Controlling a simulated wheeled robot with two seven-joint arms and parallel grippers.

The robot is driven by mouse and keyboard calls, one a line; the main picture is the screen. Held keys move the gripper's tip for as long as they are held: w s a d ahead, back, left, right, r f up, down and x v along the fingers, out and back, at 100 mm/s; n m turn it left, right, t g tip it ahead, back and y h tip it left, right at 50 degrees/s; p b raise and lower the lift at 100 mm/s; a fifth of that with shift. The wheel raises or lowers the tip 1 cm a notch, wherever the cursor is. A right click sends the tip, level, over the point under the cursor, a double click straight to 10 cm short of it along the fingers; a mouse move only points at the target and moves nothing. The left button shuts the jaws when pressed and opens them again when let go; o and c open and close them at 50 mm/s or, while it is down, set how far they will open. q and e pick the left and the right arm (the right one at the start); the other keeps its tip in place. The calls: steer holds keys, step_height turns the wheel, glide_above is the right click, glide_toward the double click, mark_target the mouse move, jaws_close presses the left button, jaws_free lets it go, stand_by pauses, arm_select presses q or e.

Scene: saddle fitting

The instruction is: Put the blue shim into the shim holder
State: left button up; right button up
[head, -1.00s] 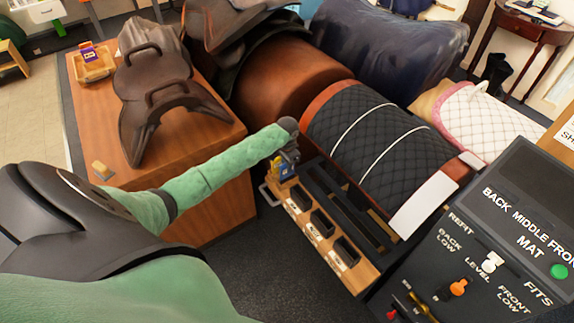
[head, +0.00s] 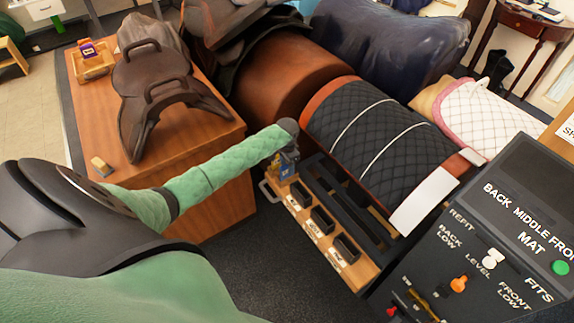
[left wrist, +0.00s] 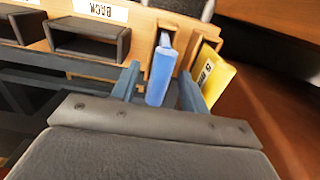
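The blue shim (left wrist: 160,72) stands upright in a wooden slot in the left wrist view. It also shows in the head view (head: 285,171), partly hidden by my left gripper. My left gripper (left wrist: 160,88) is open, with one finger on each side of the blue shim and gaps between. In the head view the gripper (head: 288,162) points down at the far end of the wooden tray (head: 358,278). Black open boxes (left wrist: 90,40) stand on this tray, one labelled BACK; they look like shim holders. My right gripper is not in view.
A yellow shim (left wrist: 208,78) marked 5 stands close beside the right finger. A black control panel (head: 480,240) is at the right. A quilted black pad (head: 375,135) lies on the barrel behind the tray. A wooden cabinet (head: 215,205) stands to the left.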

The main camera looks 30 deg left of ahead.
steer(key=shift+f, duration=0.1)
arm_select(q)
steer(key=shift+r, duration=0.5)
steer(key=shift+r+b, duration=0.8)
steer(key=shift+r, duration=2.6)
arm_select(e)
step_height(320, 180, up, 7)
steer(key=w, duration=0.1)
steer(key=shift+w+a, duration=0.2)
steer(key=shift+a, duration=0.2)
